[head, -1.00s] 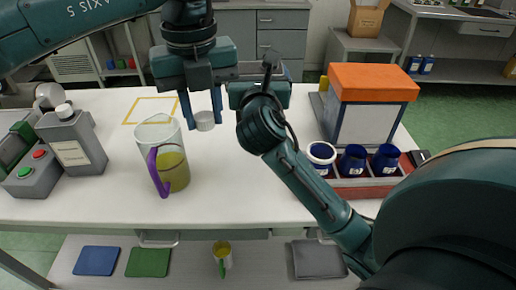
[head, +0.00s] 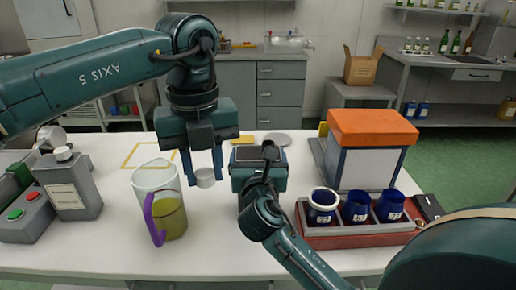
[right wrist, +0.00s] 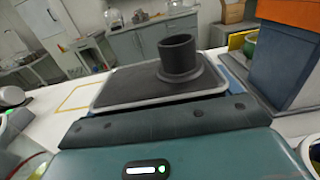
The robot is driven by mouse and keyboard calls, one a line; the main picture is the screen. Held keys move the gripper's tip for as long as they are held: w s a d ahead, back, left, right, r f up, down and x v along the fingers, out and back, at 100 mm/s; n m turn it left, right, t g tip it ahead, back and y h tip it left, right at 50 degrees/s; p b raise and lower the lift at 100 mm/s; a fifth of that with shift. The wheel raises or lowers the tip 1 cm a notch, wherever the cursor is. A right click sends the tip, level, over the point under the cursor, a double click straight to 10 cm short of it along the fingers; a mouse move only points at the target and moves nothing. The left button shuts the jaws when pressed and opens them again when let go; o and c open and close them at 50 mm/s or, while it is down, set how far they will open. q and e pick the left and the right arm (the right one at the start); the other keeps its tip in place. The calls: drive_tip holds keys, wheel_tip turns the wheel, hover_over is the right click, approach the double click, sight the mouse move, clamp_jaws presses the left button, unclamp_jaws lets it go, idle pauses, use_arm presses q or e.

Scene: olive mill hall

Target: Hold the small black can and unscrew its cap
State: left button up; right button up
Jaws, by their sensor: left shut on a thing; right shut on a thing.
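The black can (right wrist: 125,84) fills the middle of the right wrist view, its dark top ringed by a paler rim. Its round neck (right wrist: 177,55) stands up open, with no cap on it. My right gripper (head: 258,170) is shut on the can; in the head view it mostly hides the can. My left gripper (head: 203,168) points down, just left of the right one, shut on a small pale grey cap (head: 205,179). The cap is held above the table, apart from the can.
On the white table (head: 110,245), a jug with purple handle (head: 160,205) stands close left of my left gripper. Further left are a grey canister (head: 72,190) and a button box (head: 25,218). Right are an orange-lidded box (head: 370,150) and a red tray (head: 350,242) with blue jars.

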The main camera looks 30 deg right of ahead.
drive_tip(key=shift+f, duration=0.3)
drive_tip(key=o, duration=1.6)
drive_tip(key=shift+f, duration=0.15)
drive_tip(key=shift+o, duration=0.2)
